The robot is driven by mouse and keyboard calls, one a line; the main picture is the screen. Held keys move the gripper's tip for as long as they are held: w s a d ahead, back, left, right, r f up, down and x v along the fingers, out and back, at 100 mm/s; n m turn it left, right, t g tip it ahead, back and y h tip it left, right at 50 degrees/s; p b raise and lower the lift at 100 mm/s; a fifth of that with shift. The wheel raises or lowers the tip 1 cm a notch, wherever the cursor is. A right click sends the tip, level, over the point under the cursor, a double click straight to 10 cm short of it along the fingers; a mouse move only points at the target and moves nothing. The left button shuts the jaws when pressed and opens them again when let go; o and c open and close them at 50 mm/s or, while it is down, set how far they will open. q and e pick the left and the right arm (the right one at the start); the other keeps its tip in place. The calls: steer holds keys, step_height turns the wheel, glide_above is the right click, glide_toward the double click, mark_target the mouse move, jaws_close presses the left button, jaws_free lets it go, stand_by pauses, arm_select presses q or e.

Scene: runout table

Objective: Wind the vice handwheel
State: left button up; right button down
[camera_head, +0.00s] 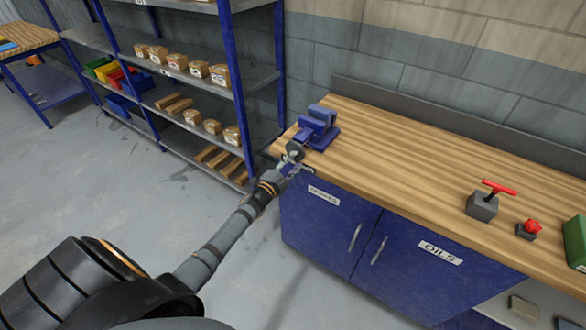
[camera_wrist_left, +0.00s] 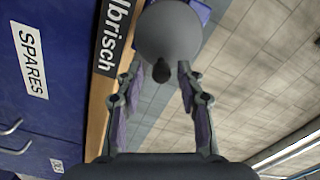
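The blue vice (camera_head: 317,128) sits on the left end of the wooden workbench. Its grey round handwheel (camera_head: 294,150) faces the front left, toward my left arm. My left gripper (camera_head: 287,165) is at the handwheel, by the bench's left front corner. In the left wrist view the handwheel (camera_wrist_left: 170,32) is a smooth grey disc with a dark knob (camera_wrist_left: 161,73) standing out toward me. The fingers of the left gripper (camera_wrist_left: 160,76) are apart, one on each side of the knob, with gaps visible. My right gripper is not in view.
The bench top (camera_head: 400,160) is clear in the middle. A grey block with a red T-handle (camera_head: 482,204), a red knob (camera_head: 532,227) and a green box (camera_head: 575,242) stand at the right. Blue shelving (camera_head: 241,90) with boxes stands at the back left.

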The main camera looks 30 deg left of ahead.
arm_select(q)
steer(key=m+b, duration=0.3)
steer(key=m, duration=0.4)
steer(key=shift+a+b, duration=0.1)
steer(key=shift+b, duration=0.25)
steer(key=m+b, duration=0.1)
steer(key=m, duration=0.3)
steer(key=shift+r+m, duration=0.15)
steer(key=shift+m, duration=0.15)
